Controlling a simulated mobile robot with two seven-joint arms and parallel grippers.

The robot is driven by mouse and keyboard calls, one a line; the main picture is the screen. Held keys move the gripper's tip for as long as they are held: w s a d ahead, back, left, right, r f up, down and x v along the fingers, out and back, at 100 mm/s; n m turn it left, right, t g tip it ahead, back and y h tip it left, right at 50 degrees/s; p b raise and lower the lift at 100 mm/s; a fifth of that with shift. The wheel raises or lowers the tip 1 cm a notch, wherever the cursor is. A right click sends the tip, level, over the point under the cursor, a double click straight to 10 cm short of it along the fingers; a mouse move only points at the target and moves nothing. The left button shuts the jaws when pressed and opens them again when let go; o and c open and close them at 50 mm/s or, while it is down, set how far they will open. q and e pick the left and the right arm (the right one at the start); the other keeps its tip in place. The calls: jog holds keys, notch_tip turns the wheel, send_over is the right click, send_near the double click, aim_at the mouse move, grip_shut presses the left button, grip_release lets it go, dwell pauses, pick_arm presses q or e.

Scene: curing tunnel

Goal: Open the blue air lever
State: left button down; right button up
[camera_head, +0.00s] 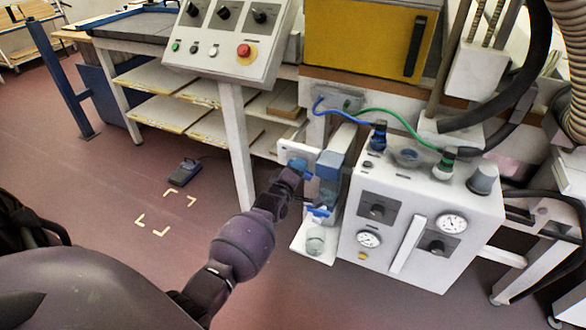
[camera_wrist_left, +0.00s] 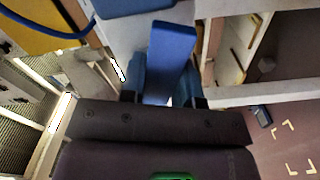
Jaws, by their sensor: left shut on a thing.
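The blue air lever (camera_wrist_left: 170,50) fills the middle of the left wrist view as a flat blue bar between my fingers. My left gripper (camera_wrist_left: 166,92) is shut on it, with one finger at each side. In the head view my left gripper (camera_head: 301,168) is at the white plate left of the white control box, and the lever is mostly hidden by the fingers there. My right gripper is not in view.
The white control box (camera_head: 415,225) with gauges and knobs stands just right of my gripper. Blue and green hoses run above it. A button panel on a post (camera_head: 240,150) stands to the left. A foot pedal (camera_head: 185,172) lies on open floor.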

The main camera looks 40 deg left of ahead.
pick_arm(q)
jog(key=shift+d+r+n+p, duration=0.1)
jog(key=shift+r+n+p, duration=0.1)
jog(key=shift+n, duration=0.75)
jog(key=shift+r+n+p, duration=0.15)
jog(key=shift+n, duration=0.8)
jog(key=c, duration=0.8)
grip_release()
jog(key=shift+c, duration=0.2)
jog(key=shift+s, duration=0.1)
jog(key=p+v, duration=0.2)
jog(key=v, duration=0.8)
jog(key=shift+s, duration=0.3)
